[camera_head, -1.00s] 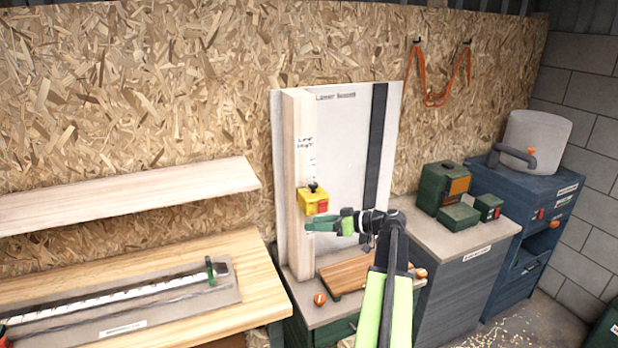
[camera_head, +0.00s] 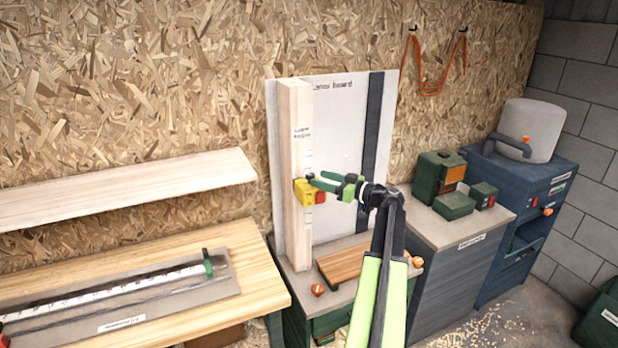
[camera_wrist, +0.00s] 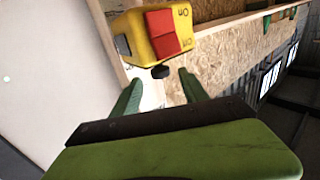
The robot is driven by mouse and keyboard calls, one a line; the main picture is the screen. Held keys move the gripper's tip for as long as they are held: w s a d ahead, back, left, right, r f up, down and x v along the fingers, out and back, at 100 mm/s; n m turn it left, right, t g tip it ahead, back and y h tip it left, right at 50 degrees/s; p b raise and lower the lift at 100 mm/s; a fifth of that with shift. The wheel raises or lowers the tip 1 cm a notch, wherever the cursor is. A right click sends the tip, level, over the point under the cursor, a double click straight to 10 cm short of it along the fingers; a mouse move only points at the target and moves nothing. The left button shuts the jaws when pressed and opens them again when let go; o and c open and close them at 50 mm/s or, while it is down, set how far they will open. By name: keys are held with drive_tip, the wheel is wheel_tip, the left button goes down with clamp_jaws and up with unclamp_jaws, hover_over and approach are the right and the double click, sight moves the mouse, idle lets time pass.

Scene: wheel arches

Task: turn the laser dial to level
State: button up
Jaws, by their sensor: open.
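The yellow laser unit (camera_head: 304,192) sits on the upright wooden post (camera_head: 296,240) in front of the white laser board. In the wrist view the unit (camera_wrist: 133,22) shows a red switch (camera_wrist: 168,33) marked "On" and a small dark dial (camera_wrist: 161,72) on one face. My gripper (camera_head: 318,181) is at the unit's upper right in the head view. In the wrist view its two green fingers (camera_wrist: 158,88) are open, with the dial between and just beyond their tips. I see nothing held. The dial's pointer setting cannot be read.
The white board (camera_head: 340,110) with a dark strip stands behind the post. A wooden block (camera_head: 345,262) and orange knobs lie on the bench below. Green cases (camera_head: 440,180) stand to the right. A shelf (camera_head: 120,188) and workbench (camera_head: 255,270) are at left.

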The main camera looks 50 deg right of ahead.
sight(310, 174)
drive_tip(key=x, duration=0.5)
drive_tip(key=shift+w, duration=0.2)
